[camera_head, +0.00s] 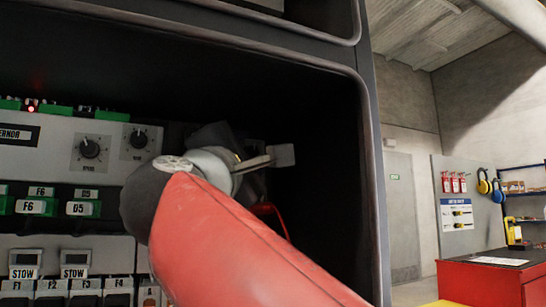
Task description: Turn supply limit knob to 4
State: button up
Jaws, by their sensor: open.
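Two dark round knobs with dial markings sit on the grey panel in the cabinet, a left knob (90,148) and a right knob (139,138). Their labels are too small to read, so I cannot tell which, if either, is the supply limit knob. My gripper (272,160) is inside the cabinet, to the right of both knobs and apart from them. It is open and holds nothing that I can see. My red arm covers the lower middle of the view and hides part of the panel behind it.
The cabinet's right edge (374,180) stands close to the right of my gripper. Breaker switches (36,207) and lower modules (75,265) fill the panel at left. A red workbench (490,282) stands outside at right, below a wall board (459,195).

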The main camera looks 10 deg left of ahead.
jog(key=shift+c, duration=0.4)
grip_shut()
jog(key=shift+d+f+n+t+b, duration=0.1)
jog(key=shift+f+n+t+b, duration=0.1)
jog(key=shift+n+t+b, duration=0.3)
jog(key=shift+n+y+b, duration=0.3)
jog(key=shift+y+b, duration=0.1)
jog(key=shift+r, duration=0.1)
jog(key=shift+o, duration=0.4)
grip_release()
